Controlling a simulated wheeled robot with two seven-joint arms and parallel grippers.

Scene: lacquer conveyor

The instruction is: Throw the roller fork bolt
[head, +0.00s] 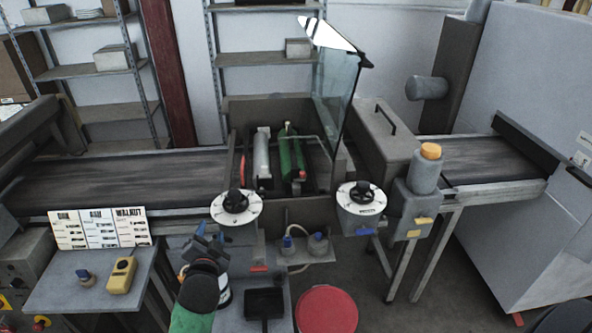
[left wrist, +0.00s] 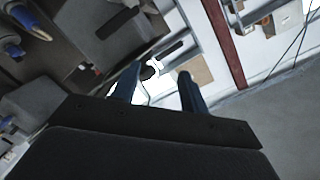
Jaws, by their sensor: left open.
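The roller unit holds a silver roller (head: 262,155) and a green roller (head: 286,155) side by side, open from above. Small red parts show beside them; I cannot tell which part is the roller fork bolt. A red lever or tab (head: 259,269) sits on the front, below the left dial (head: 236,206). My left gripper (head: 208,240) is in front of the machine, left of and below that dial, apart from the rollers. In the left wrist view its two blue fingers (left wrist: 157,86) stand apart with nothing held between them. My right gripper is not in view.
A glass guard (head: 337,88) stands raised over the unit. A second dial (head: 361,206) and a post with an orange button (head: 430,151) are at right. Cards (head: 100,229) stand on the left side shelf. A red stool (head: 326,310) stands in front.

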